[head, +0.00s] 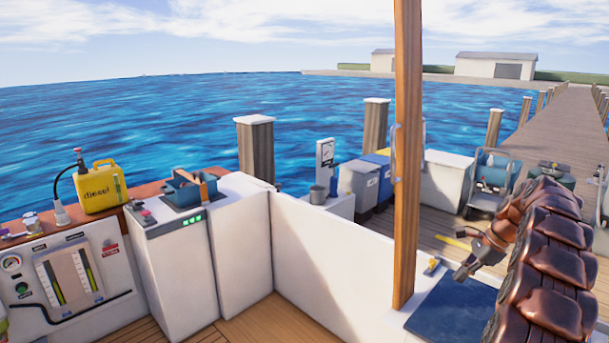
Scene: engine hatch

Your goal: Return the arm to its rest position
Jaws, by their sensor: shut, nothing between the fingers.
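My arm (548,265) is a thick, copper-brown segmented limb along the right edge of the head view. My gripper (465,272) is at the left side of the arm, pointing down and left. It is shut and holds nothing. It hangs above or beside a dark blue mat (445,308) at the lower right; the exact gap cannot be told.
A wooden post (407,150) stands just left of my gripper. White cabinets (170,270), a yellow diesel can (101,187) and a blue toolbox (185,190) are at the left. A gauge panel (70,275) is at the lower left. Carts and bins stand on the dock behind.

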